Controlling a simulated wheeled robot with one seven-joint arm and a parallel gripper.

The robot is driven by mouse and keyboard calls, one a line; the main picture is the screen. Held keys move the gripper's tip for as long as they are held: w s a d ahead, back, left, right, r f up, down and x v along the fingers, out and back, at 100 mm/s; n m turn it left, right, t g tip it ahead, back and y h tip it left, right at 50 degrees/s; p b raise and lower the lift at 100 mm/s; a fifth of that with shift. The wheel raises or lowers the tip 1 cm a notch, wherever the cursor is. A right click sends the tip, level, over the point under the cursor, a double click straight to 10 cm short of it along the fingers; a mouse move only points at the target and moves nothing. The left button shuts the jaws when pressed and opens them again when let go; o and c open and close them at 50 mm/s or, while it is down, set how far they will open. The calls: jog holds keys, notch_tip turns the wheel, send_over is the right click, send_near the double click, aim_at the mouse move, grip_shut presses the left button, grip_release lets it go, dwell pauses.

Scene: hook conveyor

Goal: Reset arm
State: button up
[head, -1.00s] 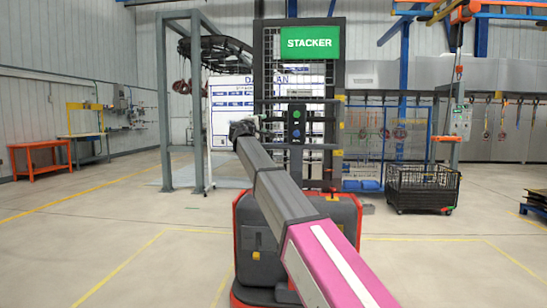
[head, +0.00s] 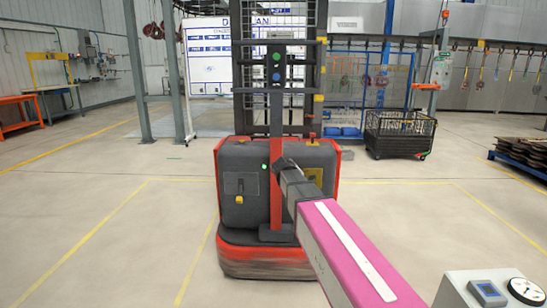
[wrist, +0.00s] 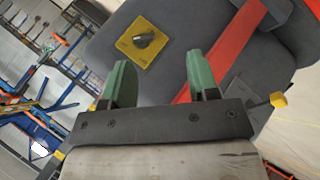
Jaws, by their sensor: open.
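My arm reaches forward from the lower right of the head view, and its end is in front of the grey and red stacker body (head: 240,185). My gripper (wrist: 162,82) shows in the wrist view with its two green fingers spread apart and nothing between them. It faces a dark grey panel of the stacker, which carries a yellow plate with a black rotary knob (wrist: 143,40) just beyond the left finger. In the head view the arm's end (head: 285,165) is small and dark, and its fingers cannot be made out. I cannot tell the gap to the panel.
A black wire crate (head: 400,134) stands at the right. A dark stack on a blue pallet (head: 525,158) is at the right edge. Open floor (head: 100,215) lies left of the stacker.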

jog(key=s+d+f+m+g+y, duration=0.2)
jog(key=s+d+f+m+g, duration=0.1)
jog(key=s+f, duration=0.8)
jog(key=s+d+f+m+g+y, duration=0.2)
jog(key=s+d+f+g+y, duration=0.1)
jog(key=s+f, duration=0.8)
jog(key=s+d+g, duration=0.1)
jog(key=s+d, duration=0.1)
jog(key=s, duration=0.3)
jog(key=shift+s+m+y, duration=0.2)
jog(key=shift+m+y, duration=0.1)
jog(key=shift+m, duration=0.1)
